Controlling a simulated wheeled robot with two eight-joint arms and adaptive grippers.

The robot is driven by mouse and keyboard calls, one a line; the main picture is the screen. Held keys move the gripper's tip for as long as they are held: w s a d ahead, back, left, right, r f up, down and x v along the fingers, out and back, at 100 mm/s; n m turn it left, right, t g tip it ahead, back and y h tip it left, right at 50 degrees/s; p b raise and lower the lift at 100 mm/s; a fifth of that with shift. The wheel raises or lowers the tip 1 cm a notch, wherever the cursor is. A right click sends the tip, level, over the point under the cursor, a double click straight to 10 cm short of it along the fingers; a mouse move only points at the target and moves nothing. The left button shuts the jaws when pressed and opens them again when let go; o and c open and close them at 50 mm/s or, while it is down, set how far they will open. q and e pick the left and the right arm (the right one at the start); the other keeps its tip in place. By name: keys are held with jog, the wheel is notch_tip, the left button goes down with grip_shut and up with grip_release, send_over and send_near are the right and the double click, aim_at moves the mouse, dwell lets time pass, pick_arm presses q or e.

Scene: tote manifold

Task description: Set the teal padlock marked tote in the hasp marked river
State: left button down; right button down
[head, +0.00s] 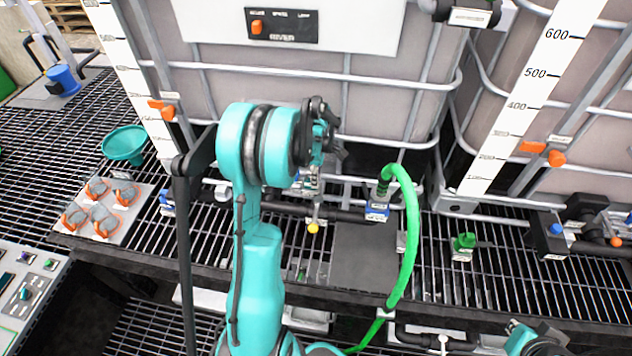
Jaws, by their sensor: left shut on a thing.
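My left gripper (326,140) is raised in front of the tank whose panel reads RIVER (282,28). It is shut on a small teal thing (321,130), probably the padlock; dark fingers cover most of it and I cannot read its marking. Below and behind it, a pipe with a small yellow knob (312,228) and a blue-collared valve (377,211) run along the tank's foot. I cannot pick out the hasp marked river; my arm hides part of this area. My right gripper (545,342) is at the bottom right edge, partly cut off, its fingers unclear.
A green hose (412,235) arches from the blue-collared valve down past the grating edge. A pale board (107,233) with several grey-and-orange items and a teal funnel (124,145) are at left. A second tank (595,90) is at right. A dark plate (362,258) lies bare.

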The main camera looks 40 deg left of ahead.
pick_arm(q)
jog(key=shift+w+f, duration=0.1)
jog(key=shift+f, duration=0.7)
jog(key=shift+f, duration=0.1)
jog(key=c, duration=1.4)
grip_release()
